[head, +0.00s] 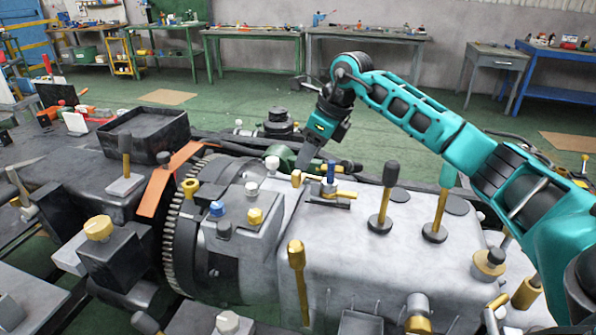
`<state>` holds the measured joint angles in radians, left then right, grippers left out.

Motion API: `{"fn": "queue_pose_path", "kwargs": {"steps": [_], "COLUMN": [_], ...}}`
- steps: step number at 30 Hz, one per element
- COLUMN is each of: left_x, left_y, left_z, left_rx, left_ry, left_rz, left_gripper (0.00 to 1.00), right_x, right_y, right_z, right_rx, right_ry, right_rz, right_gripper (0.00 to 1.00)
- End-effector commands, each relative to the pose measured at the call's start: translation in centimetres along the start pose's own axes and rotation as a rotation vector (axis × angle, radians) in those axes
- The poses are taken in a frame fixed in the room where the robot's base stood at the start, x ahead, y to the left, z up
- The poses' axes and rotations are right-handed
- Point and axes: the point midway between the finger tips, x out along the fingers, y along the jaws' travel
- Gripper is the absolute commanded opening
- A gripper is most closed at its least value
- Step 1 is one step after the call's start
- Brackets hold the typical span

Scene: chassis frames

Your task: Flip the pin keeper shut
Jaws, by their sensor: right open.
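My right gripper (309,158) reaches in from the right on a teal arm. It points down behind the chassis housing and is open, with its fingertips partly hidden by the parts in front. Just right of and in front of it, a small bracket on the housing (335,196) carries an upright blue pin (331,172) and a yellow lever lying sideways (345,194). This may be the pin keeper, but I cannot tell for sure, nor whether it is open or shut. No contact between gripper and bracket is visible. My left gripper is not in view.
Black-knobbed levers (384,195) stand right of the bracket. A toothed flywheel ring (176,230), an orange strip (165,185) and a black open tray (145,133) are to the left.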

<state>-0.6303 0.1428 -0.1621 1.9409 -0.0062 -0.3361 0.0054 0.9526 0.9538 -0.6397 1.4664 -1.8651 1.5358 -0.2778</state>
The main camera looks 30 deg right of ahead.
Motion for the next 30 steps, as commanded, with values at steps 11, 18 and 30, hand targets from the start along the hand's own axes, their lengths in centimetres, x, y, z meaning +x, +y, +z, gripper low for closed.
{"fn": "queue_pose_path", "kwargs": {"steps": [11,18,30], "left_x": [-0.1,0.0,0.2], "left_y": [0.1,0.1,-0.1], "left_z": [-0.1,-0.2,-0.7], "left_rx": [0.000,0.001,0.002], "left_ry": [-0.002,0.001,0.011], "left_rz": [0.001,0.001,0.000], "left_gripper": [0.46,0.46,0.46], "right_x": [5.9,6.5,6.5], "right_y": [0.1,0.0,0.0], "right_z": [0.1,0.0,0.0], "right_rx": [-0.001,-0.001,-0.001], "right_ry": [-0.001,0.000,-0.001], "right_rz": [0.001,0.000,0.000], "right_gripper": [0.51,0.51,0.27]}}
